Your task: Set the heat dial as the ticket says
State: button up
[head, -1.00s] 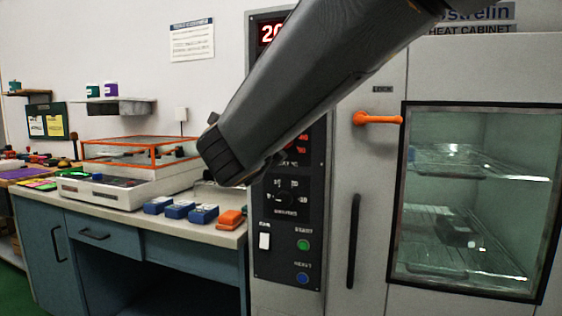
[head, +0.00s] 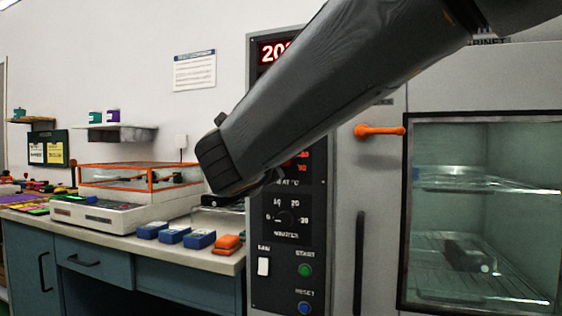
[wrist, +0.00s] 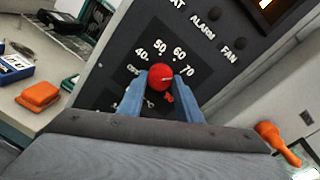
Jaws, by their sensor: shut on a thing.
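The heat dial (wrist: 160,76) is a round red knob on the dark panel, with 40, 50, 60 and 70 printed around it in the wrist view. A small pale mark shows on the knob's right side; its exact reading is hard to tell. My gripper (wrist: 158,82) has its two blue fingers on either side of the knob, shut on it. In the head view my arm covers the dial and the fingertips. A ticket cannot be picked out for certain; cards on a dark board (head: 47,148) at the far left are too small to read.
The heat cabinet's glass door (head: 483,210) has an orange handle (head: 379,131). Below the arm are a minutes dial (head: 287,217), a white switch (head: 263,266), a green button (head: 304,270) and a blue one. The bench (head: 228,262) at left holds blue boxes and an orange block (head: 227,244).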

jog(key=shift+f, duration=0.1)
jog(key=o, duration=1)
jog(key=shift+o, duration=0.2)
jog(key=p+v, duration=0.1)
jog(key=v, duration=0.6)
jog(key=shift+s, duration=0.4)
jog(key=shift+a, duration=0.15)
